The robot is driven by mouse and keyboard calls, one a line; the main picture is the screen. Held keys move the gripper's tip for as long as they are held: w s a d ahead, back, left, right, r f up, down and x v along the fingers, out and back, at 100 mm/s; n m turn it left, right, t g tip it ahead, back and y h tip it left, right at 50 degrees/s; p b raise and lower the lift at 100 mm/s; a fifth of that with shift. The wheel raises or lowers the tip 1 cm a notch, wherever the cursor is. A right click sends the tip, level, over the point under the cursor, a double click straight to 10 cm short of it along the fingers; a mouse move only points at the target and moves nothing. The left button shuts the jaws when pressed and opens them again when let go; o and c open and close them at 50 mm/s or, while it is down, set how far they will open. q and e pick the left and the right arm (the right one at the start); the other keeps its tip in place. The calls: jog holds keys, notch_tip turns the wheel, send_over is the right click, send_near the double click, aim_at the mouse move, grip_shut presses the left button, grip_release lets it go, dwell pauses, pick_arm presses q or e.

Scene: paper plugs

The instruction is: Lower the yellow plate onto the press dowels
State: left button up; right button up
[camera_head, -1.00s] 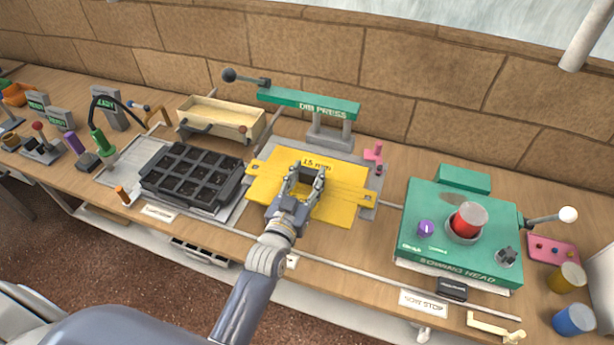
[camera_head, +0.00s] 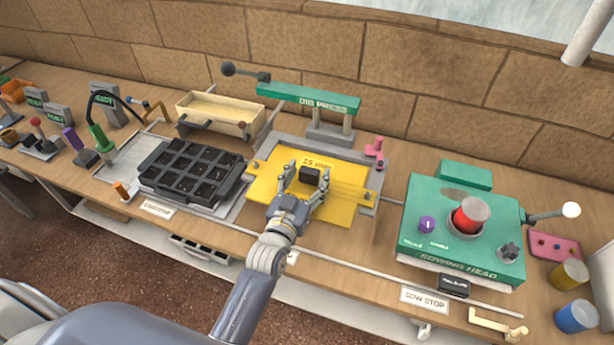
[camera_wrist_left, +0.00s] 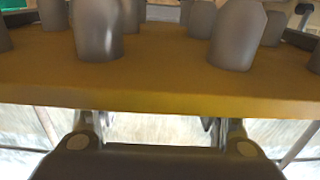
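The yellow plate (camera_head: 346,206), marked with a size label, lies flat over the grey press base (camera_head: 282,146) beneath the green dib press (camera_head: 308,101). Small studs show at its left end (camera_head: 256,164) and right end (camera_head: 368,196); I cannot tell whether the dowels pass fully through. A black knob (camera_head: 310,175) stands mid-plate. The left wrist view shows the plate's edge (camera_wrist_left: 160,98) and several grey pegs (camera_wrist_left: 97,30) close up. My right gripper is not in view.
A black cell tray (camera_head: 192,176) lies left of the press, with a wooden box (camera_head: 215,112) behind it. The green sowing head (camera_head: 455,235) stands to the right. A pink bracket (camera_head: 375,152) is beside the plate's far right corner.

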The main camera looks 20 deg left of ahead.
pick_arm(q)
jog(key=shift+s+f, duration=0.15)
jog(key=s, duration=1.1)
jog(key=shift+s+a, duration=0.2)
jog(key=shift+s, duration=0.2)
jog(key=shift+s, duration=0.1)
jog(key=s, duration=1.1)
jog(key=shift+s+a, duration=0.2)
jog(key=shift+s, duration=0.2)
